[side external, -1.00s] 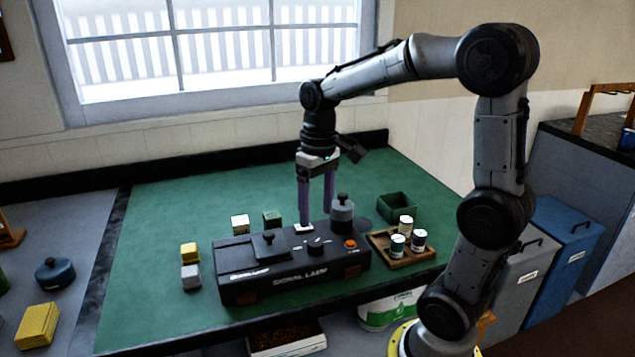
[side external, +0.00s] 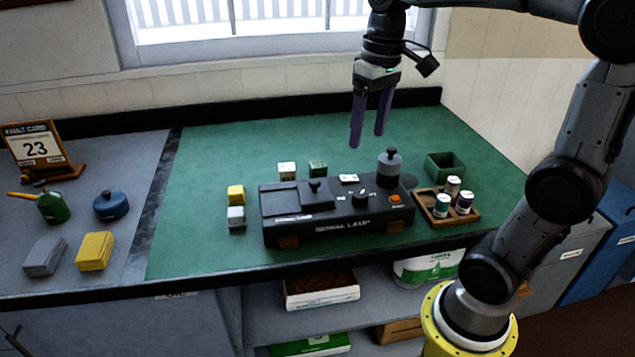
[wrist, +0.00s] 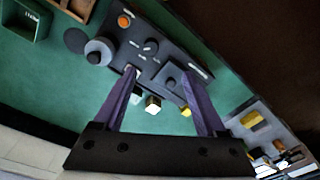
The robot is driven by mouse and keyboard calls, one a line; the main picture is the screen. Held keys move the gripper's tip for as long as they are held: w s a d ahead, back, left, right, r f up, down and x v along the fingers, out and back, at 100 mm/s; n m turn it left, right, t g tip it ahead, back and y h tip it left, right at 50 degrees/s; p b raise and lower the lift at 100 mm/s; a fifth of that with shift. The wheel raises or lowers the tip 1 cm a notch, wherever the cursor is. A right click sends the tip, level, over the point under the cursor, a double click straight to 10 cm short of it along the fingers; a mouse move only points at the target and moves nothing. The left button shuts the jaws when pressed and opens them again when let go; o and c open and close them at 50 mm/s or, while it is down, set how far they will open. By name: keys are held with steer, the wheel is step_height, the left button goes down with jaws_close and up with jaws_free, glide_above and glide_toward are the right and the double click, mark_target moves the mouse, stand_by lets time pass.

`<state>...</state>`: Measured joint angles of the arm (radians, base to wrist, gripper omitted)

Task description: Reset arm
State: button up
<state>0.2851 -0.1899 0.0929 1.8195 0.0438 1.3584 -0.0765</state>
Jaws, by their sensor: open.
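My gripper (side external: 369,142) is open and empty, raised above the back of the black signal lamp box (side external: 335,213). Its purple fingers point down, apart from the box. In the wrist view my gripper (wrist: 158,98) shows its two fingers spread, with the box (wrist: 150,40) beyond them. The box top carries a sliding plate with a small knob (side external: 315,187), a dark dial (side external: 360,199), an orange button (side external: 395,198), a white switch piece (side external: 348,178) and a grey cylinder with a black knob (side external: 389,166). No arm or lever is clearly identifiable.
A wooden tray (side external: 474,219) with small jars and an open green box (side external: 444,166) stand right of the lamp box. Small blocks (side external: 236,195) stand at its left and behind it. A calendar (side external: 38,147), pots and sponges sit on the left grey counter. The green mat's left side is clear.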

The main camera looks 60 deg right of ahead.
steer(key=s+a+f+n+t, duration=0.2)
steer(key=s+a+f+t, duration=0.2)
steer(key=s, duration=0.6)
steer(key=a+f, duration=0.2)
steer(key=a, duration=0.1)
steer(key=shift+s+t, duration=0.4)
